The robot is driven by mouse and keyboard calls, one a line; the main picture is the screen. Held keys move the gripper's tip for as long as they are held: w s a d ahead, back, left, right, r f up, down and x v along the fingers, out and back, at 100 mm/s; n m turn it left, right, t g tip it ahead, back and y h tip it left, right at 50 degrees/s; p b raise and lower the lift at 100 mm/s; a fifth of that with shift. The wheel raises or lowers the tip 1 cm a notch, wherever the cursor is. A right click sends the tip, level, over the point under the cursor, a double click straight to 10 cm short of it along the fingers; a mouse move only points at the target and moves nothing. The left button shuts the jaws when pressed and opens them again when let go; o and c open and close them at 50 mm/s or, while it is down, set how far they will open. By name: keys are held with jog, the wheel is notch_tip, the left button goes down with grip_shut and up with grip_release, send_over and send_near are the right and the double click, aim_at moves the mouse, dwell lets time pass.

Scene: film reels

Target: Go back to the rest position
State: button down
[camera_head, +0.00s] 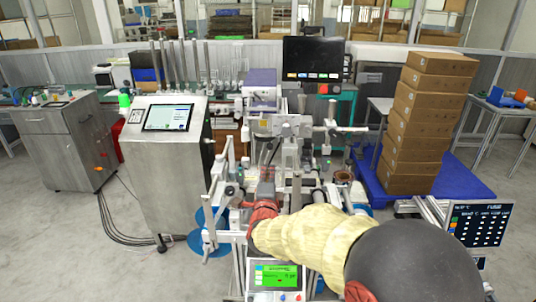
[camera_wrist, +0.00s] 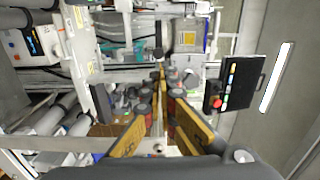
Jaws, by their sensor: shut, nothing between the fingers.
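My arm, in a cream ribbed sleeve with red joints, reaches from the lower right of the head view into the middle of the winding machine (camera_head: 290,125). My gripper (camera_wrist: 160,98) shows in the wrist view with its yellow fingers brought together, and I see nothing held between them. Beyond the fingers are metal frame parts and several dark cylinders of the machine, partly hidden by the fingers. Blue discs (camera_head: 211,230) sit low on the machine's left side in the head view.
A grey control cabinet (camera_head: 165,165) with a screen stands to the left. Stacked brown boxes (camera_head: 425,125) stand on a blue pallet (camera_head: 455,185) at the right. A small green-screen panel (camera_head: 275,276) is in front, and a black monitor (camera_head: 313,59) is behind. Open floor lies at the left.

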jog(key=s+a+f+n+g+y, duration=0.25)
jog(key=s+f+n+g, duration=0.2)
jog(key=f, duration=0.25)
jog(key=s+a+f+n+g+y, duration=0.1)
jog(key=s+a+f+n+g, duration=0.3)
jog(key=f, duration=0.3)
jog(key=s+d+n+g, duration=0.2)
jog(key=s+d+n, duration=0.1)
jog(key=s+n, duration=0.4)
jog(key=s+d+r+n+g+h, duration=0.1)
jog(key=s+d+r+n+g, duration=0.15)
jog(key=s+d, duration=0.75)
jog(key=s+d+r+n+g+h, duration=0.1)
jog(key=s+d+r+n+g, duration=0.3)
jog(key=s, duration=1)
jog(key=s+d+r+m+t+p, duration=0.1)
jog(key=s+d+r+m+t, duration=0.2)
jog(key=d+r, duration=0.3)
jog(key=shift+s+d+m+t+h, duration=0.45)
jog(key=shift+s+d+t, duration=0.35)
jog(key=shift+d, duration=0.3)
